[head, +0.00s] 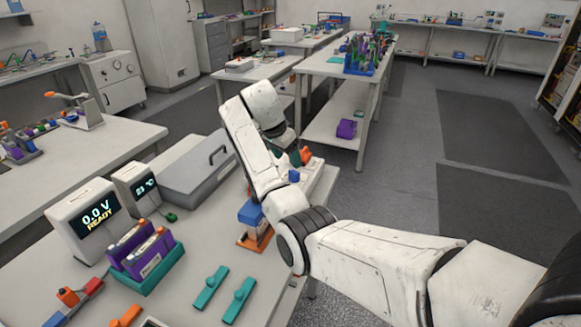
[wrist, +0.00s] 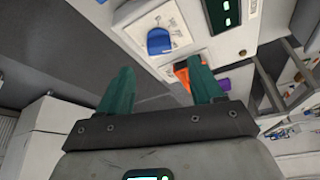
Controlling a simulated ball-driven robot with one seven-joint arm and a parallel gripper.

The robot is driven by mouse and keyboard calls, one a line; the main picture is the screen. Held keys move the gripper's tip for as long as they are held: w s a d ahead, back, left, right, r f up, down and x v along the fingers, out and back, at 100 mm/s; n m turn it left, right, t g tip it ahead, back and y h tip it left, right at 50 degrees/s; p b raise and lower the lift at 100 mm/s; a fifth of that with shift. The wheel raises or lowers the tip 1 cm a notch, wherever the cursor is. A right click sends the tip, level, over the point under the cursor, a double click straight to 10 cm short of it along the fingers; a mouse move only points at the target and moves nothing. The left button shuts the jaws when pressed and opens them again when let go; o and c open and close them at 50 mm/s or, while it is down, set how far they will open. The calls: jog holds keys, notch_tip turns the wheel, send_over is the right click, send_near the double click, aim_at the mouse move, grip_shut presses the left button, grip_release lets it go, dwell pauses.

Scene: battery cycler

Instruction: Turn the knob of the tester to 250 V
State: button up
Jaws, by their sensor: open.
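In the wrist view a blue knob (wrist: 159,42) sits on a white panel (wrist: 188,50), beyond my fingertips and slightly left of the middle. Small marks surround the knob, too small to read. My gripper (wrist: 164,71) is open, with two dark green fingers wide apart and nothing held between them. The knob is apart from the fingers. In the head view a white box with a display (head: 97,216) reads 0.0 V READY. My arm reaches over the bench there and largely hides my gripper. A small blue part (head: 294,175) shows beside the arm; I cannot tell whether it is the same knob.
A dark display (wrist: 224,12) is beside the knob panel. An orange thing (wrist: 182,74) lies beyond the fingers. On the bench stand a purple battery holder (head: 142,250), a grey lidded case (head: 197,172) and a blue-and-orange item (head: 252,222). Two teal pieces (head: 211,288) lie near the front.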

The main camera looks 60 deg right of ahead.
jog(key=shift+v, duration=1.95)
